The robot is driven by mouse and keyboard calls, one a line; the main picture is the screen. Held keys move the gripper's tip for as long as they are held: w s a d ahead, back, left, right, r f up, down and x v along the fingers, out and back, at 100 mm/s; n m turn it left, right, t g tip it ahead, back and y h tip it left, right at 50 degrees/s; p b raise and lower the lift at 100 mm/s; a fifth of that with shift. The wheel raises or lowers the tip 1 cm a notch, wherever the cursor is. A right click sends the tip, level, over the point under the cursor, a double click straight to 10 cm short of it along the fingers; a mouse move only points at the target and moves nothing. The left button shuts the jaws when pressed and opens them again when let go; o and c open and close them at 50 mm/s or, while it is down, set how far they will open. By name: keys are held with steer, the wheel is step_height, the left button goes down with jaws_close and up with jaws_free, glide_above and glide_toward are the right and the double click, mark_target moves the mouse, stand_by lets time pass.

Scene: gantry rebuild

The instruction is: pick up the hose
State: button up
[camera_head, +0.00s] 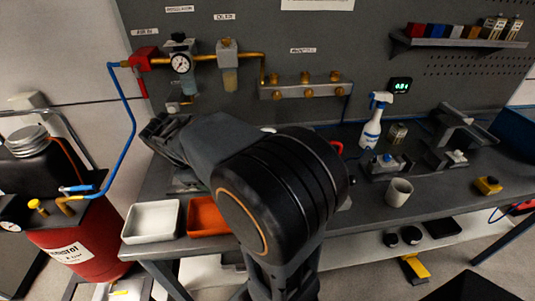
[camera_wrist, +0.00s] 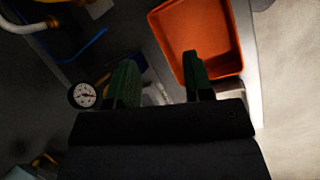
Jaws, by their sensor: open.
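A blue hose (camera_head: 132,130) shows at the left in the camera_head view. It hangs from near the red valve (camera_head: 143,59) on the wall panel and curves down to the brass fitting on the red tank (camera_head: 85,240). My gripper (camera_wrist: 160,80) is open, with its two green-faced fingers apart and nothing seen between them. In the camera_head view my arm reaches left, with its end to the right of the hose and apart from it. A blue strip (camera_wrist: 85,45) at the upper left in the wrist view may be the hose; I cannot tell.
An orange tray (camera_wrist: 233,67) lies beyond my right finger. A white tray (camera_head: 128,236) stands at the bench's left end. A round gauge (camera_head: 181,63) is on the wall unit. A spray bottle (camera_head: 374,122) and a cup (camera_head: 398,192) stand right of my arm.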

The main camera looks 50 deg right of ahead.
steer(key=w+d+r+n+g+h+p, duration=0.2)
steer(key=w+d+n+g+h, duration=0.4)
steer(key=d, duration=0.7)
steer(key=shift+s+d+f+m+g+y+p, duration=0.15)
steer(key=shift+s+d+f+g+p, duration=0.2)
steer(key=shift+s+d+f, duration=0.85)
steer(key=shift+s+d+f+m+g+y+p, duration=0.1)
steer(key=shift+s+d+f+g+y+p, duration=0.15)
steer(key=shift+s+d+f, duration=0.9)
steer(key=shift+s+d+f+m+g+y+p, duration=0.15)
steer(key=shift+s+d+f+g+p, duration=0.2)
steer(key=shift+s+d, duration=1.55)
steer(key=shift+w+d, duration=0.5)
steer(key=shift+w, duration=0.05)
steer(key=shift+c, duration=0.4)
jaws_close()
